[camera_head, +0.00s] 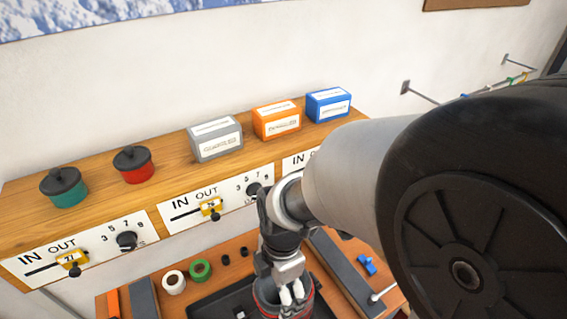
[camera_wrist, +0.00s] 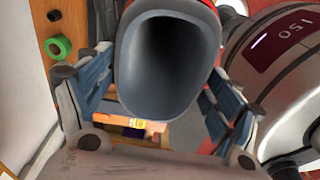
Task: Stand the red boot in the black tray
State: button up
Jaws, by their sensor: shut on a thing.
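My gripper (camera_head: 291,292) is low over the bench in the head view, shut on the red boot (camera_head: 267,291). The boot's dark grey open top faces up, with red showing below it; its lower part is cut off by the frame. In the wrist view the boot's hollow opening (camera_wrist: 165,60) fills the space between the blue-grey fingers. The black tray (camera_head: 207,303) lies on the bench, left of and partly behind the boot. Its front is out of frame, and I cannot tell whether the boot touches it.
White tape (camera_head: 174,282) and green tape (camera_head: 200,270) lie behind the tray. A long grey bar (camera_head: 342,268) and a blue piece (camera_head: 366,266) are to the right. A wooden shelf (camera_head: 171,173) with pots and boxes stands above the bench's back.

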jog(key=shift+f+b, duration=0.3)
jog(key=shift+f, duration=1.7)
jog(key=o, duration=2)
notch_tip(320, 180, up, 18)
jog(key=m+t+p, duration=0.2)
jog(key=m, duration=0.7)
send_over(277, 294)
jog(key=s+d, duration=0.4)
jog(key=d, duration=0.4)
jog(key=s+d+r+m+t, duration=0.3)
jog(key=s+d+m, duration=0.4)
jog(key=m, duration=0.8)
jog(key=shift+d+r+h, duration=0.3)
jog(key=shift+d+r, duration=0.15)
jog(key=shift+d, duration=0.55)
